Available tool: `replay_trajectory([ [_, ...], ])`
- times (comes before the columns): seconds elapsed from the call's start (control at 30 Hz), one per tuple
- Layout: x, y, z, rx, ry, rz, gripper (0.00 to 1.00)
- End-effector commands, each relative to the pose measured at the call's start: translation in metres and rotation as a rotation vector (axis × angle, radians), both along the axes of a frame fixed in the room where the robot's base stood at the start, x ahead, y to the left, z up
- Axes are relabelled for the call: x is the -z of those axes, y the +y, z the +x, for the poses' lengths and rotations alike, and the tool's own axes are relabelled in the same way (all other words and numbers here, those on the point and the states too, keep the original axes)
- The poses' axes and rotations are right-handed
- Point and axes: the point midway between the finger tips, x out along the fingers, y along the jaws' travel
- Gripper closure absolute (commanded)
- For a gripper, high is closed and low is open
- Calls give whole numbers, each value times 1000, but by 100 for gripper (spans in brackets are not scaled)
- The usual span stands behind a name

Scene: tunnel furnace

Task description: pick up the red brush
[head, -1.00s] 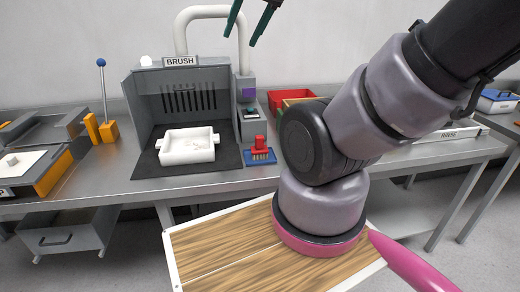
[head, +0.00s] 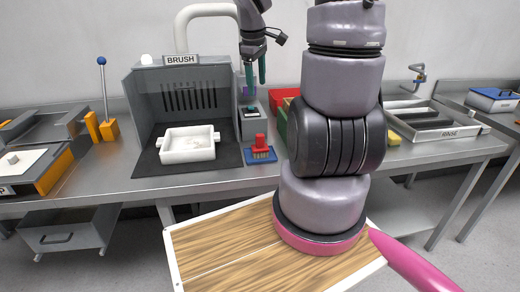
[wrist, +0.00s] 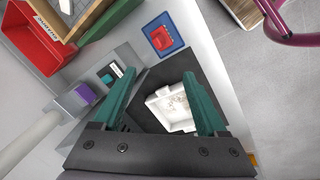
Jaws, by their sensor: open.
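The red brush (head: 261,143) stands on a small blue mat (head: 262,158) on the steel bench, just right of the brush booth. Its handle is up and its tan bristles are down.
A white tray (head: 188,156) sits on the dark floor of the BRUSH booth (head: 134,105). A control box with a purple part (head: 247,97) stands between booth and bins. A red bin (wrist: 28,42) and a green bin lie to the right, partly hidden by my arm.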

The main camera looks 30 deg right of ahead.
Motion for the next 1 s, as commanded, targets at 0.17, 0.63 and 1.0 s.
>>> replay_trajectory([
  [0.17,73,-22,24,-285,135,6,25],
  [0.63,171,-34,45,-675,206,84,25],
  [1.0,218,-34,45,-673,206,83,25],
])
